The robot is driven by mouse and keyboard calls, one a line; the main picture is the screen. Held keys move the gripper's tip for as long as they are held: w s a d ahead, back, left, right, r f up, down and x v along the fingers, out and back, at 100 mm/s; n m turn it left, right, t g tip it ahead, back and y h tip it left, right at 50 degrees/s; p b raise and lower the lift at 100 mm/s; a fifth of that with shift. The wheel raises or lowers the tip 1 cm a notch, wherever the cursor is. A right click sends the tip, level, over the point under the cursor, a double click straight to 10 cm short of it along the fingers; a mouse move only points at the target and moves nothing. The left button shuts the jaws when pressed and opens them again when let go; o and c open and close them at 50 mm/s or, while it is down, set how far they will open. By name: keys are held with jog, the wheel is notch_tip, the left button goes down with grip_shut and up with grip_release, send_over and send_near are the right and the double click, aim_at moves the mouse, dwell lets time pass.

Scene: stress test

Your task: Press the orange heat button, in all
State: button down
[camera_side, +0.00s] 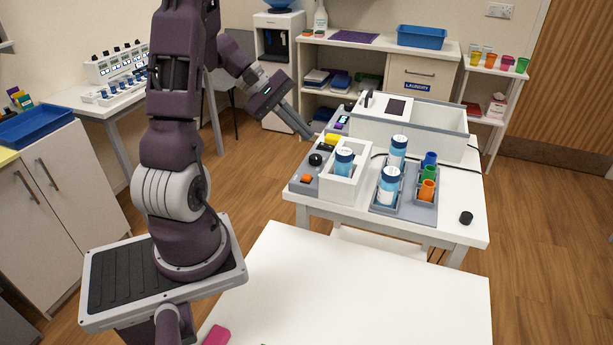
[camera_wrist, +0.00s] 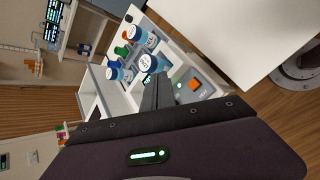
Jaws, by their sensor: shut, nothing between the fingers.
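The orange button (camera_side: 306,179) sits at the near left corner of a grey control panel (camera_side: 298,187) on the white table. It also shows in the wrist view (camera_wrist: 194,84), right of my fingertips, with lettering beside it. My gripper (camera_side: 311,135) is shut and empty. In the side view its fingertips are above and behind the button, near a black knob (camera_side: 316,159) and a yellow part (camera_side: 331,139), apart from the button. In the wrist view the closed fingers (camera_wrist: 160,80) point toward the panel; the exact height above it is hard to tell.
More bottles and coloured cups stand in a grey rack (camera_side: 413,207). A large white machine (camera_side: 425,132) is behind. A black cap (camera_side: 466,218) lies at the right.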

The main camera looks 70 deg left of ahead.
aim_at(303, 175)
jog(key=shift+f, duration=0.1)
jog(key=shift+f, duration=4.3)
jog(key=shift+f, duration=0.1)
jog(key=shift+f, duration=0.3)
jog(key=shift+f, duration=0.45)
jog(key=shift+r, duration=0.85)
